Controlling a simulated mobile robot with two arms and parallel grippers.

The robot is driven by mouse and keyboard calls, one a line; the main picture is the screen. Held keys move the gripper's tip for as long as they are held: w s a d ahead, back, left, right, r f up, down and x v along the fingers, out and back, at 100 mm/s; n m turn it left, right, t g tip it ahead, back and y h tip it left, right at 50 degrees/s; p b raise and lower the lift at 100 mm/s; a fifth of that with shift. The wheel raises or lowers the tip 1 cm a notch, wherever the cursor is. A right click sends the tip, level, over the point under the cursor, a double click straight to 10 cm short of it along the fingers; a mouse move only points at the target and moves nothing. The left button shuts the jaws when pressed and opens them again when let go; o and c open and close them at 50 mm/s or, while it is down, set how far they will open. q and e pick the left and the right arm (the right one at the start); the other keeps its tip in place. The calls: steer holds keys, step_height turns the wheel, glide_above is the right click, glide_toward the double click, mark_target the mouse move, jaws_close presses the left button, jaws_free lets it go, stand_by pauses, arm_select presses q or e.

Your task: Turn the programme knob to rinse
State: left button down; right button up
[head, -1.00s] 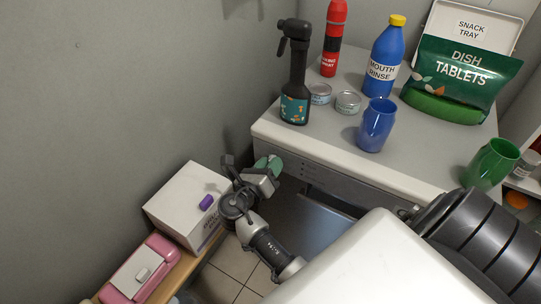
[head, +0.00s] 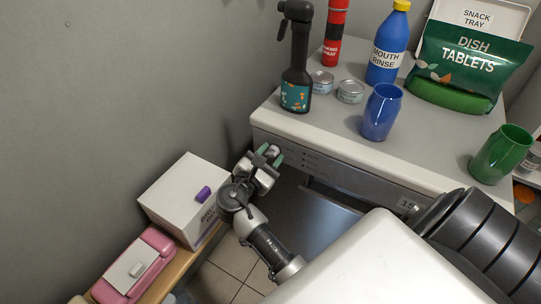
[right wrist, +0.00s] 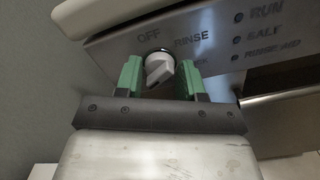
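The programme knob (right wrist: 158,68) is a pale round dial with a raised grip on the appliance's grey front panel. In the right wrist view it sits below and between the words OFF and RINSE, with more lettering partly hidden to its right. My right gripper (right wrist: 160,78) is open, its green fingertips on either side of the knob, with a gap showing at each side. In the head view the knob (head: 273,151) shows between the fingertips of my right gripper (head: 269,155), at the panel's left end. My left gripper is not seen.
The appliance's white top (head: 335,125) holds a black spray bottle (head: 297,65), tins, a blue cup (head: 381,112), a green cup (head: 499,155), a blue bottle and a green pouch. A white box (head: 180,195) and a pink case (head: 135,265) stand at lower left, near the wall.

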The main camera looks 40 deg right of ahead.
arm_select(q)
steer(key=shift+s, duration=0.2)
arm_select(e)
steer(key=shift+o, duration=1.4)
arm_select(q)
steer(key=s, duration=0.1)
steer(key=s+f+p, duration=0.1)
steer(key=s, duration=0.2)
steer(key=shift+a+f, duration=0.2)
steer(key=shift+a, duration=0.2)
arm_select(e)
steer(key=v, duration=0.6)
